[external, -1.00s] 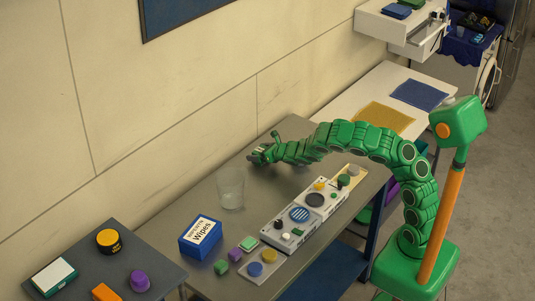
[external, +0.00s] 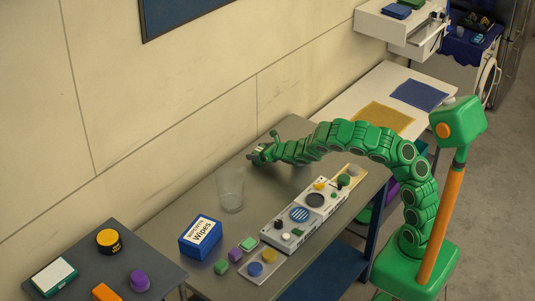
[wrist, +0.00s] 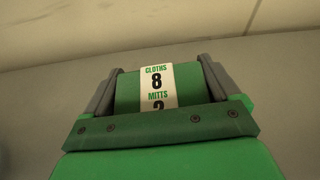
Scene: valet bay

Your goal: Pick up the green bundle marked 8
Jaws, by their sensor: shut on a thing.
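The green bundle (wrist: 193,88) fills the space between my gripper's two grey fingers in the wrist view. A white band on it reads "CLOTHS 8" and "MITTS 2", the lower figure partly cut off by my gripper's front edge. My gripper (wrist: 160,80) is shut on the bundle, with one finger against each side. In the external view my gripper (external: 257,155) is at the far part of the grey table, close to the wall. The bundle is hard to make out there. Whether it touches the table is not clear.
A clear glass (external: 230,188) stands on the grey table (external: 185,235) just in front of my gripper. A blue wipes box (external: 201,237), small blocks and a control panel (external: 300,217) are nearer the front. The wall (external: 190,110) runs close behind my gripper.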

